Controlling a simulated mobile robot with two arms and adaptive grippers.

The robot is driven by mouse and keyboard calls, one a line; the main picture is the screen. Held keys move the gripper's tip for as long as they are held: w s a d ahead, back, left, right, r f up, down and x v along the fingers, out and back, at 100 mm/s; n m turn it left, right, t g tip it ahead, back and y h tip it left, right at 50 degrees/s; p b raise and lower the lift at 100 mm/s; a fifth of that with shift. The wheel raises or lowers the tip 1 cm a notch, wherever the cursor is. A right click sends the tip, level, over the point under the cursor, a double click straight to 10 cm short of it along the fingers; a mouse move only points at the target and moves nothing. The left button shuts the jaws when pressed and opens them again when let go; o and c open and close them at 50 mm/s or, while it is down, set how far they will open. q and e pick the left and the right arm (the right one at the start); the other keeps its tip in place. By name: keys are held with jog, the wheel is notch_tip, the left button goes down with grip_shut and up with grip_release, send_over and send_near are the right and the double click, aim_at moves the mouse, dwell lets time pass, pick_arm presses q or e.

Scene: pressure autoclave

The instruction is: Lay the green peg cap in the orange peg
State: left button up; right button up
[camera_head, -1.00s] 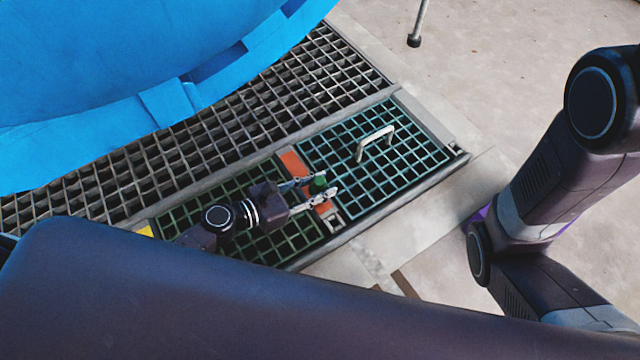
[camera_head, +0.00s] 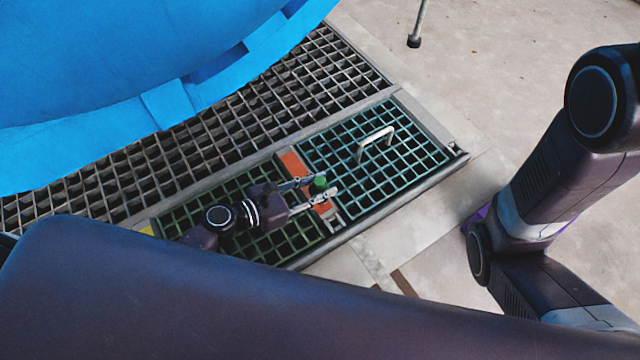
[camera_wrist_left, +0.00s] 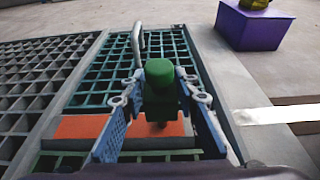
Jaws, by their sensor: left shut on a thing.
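The green peg cap (camera_wrist_left: 159,84) is between the fingers of my left gripper (camera_wrist_left: 160,100), which is shut on it. In the head view the green cap (camera_head: 320,184) shows at the fingertips of my left gripper (camera_head: 319,189). The orange piece (camera_head: 293,164), the orange peg's plate, lies between two green grating panels. In the left wrist view the orange plate (camera_wrist_left: 80,128) is behind and below the cap, partly hidden by the fingers. A dark stem shows under the cap; I cannot tell whether it touches the orange plate. My right gripper is not in view.
A green grate (camera_head: 405,165) with a metal handle (camera_head: 375,140) lies beyond the cap. The large blue vessel (camera_head: 120,70) stands at the upper left. A purple box (camera_wrist_left: 250,27) is at the upper right in the wrist view. Pale floor (camera_head: 520,60) is clear.

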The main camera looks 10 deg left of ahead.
pick_arm(q)
jog(key=shift+f+b, duration=1.65)
jog(key=shift+f, duration=0.4)
jog(key=o, duration=1.2)
jog(key=shift+r, duration=0.1)
jog(key=shift+a, duration=0.1)
jog(key=v, duration=1.2)
jog(key=shift+r, duration=0.1)
